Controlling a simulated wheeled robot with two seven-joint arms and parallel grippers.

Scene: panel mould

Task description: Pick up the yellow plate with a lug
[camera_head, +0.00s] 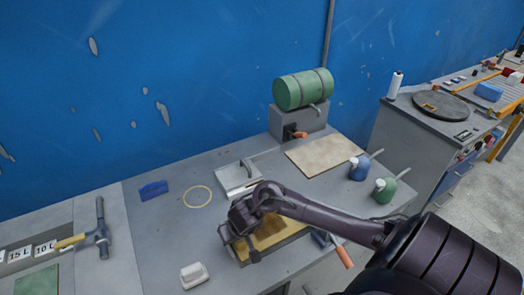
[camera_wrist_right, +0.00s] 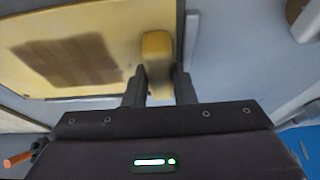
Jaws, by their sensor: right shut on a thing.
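The yellow plate (camera_head: 272,236) lies in a grey frame (camera_head: 268,256) near the front of the workbench, partly hidden by my right arm. In the right wrist view the yellow plate (camera_wrist_right: 112,22) fills the upper left, with a brown rough patch on it and a raised rounded yellow lug (camera_wrist_right: 157,47) near its edge. My right gripper (camera_wrist_right: 158,78) has its two fingers on either side of the lug, shut on it. In the head view the right gripper (camera_head: 247,243) is over the plate's left part, its fingertips hard to make out. My left gripper is not in view.
A white block (camera_head: 194,275), yellow ring (camera_head: 197,196), blue block (camera_head: 153,190) and hammer (camera_head: 100,230) lie to the left. A green drum (camera_head: 303,90), beige board (camera_head: 325,155) and two jugs stand behind and right.

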